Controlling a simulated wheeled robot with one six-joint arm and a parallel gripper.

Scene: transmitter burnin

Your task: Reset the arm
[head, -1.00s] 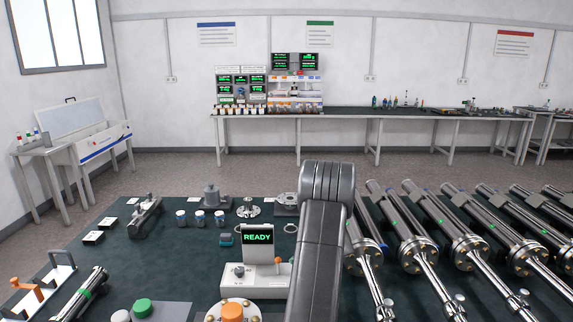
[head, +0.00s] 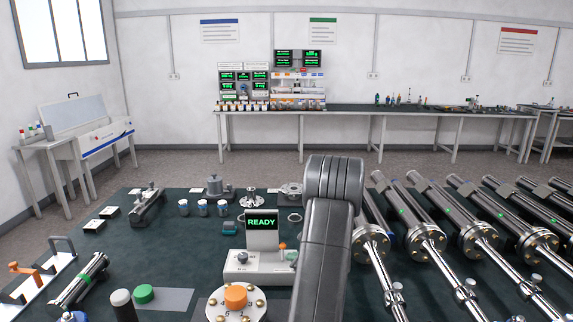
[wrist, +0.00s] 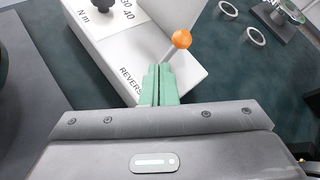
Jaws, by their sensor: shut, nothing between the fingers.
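My gripper (wrist: 158,86) shows in the wrist view with its two green fingers together and nothing between them. Its tips lie over the white box (wrist: 135,40) marked "REVERS…", just below an orange-knobbed lever (wrist: 181,39); I cannot tell whether they touch.
A round flange with an orange cap (head: 235,297) sits in front of the box. Several steel tubes (head: 425,238) fill the right side of the dark table. Two rings (wrist: 253,36) lie beyond the box.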

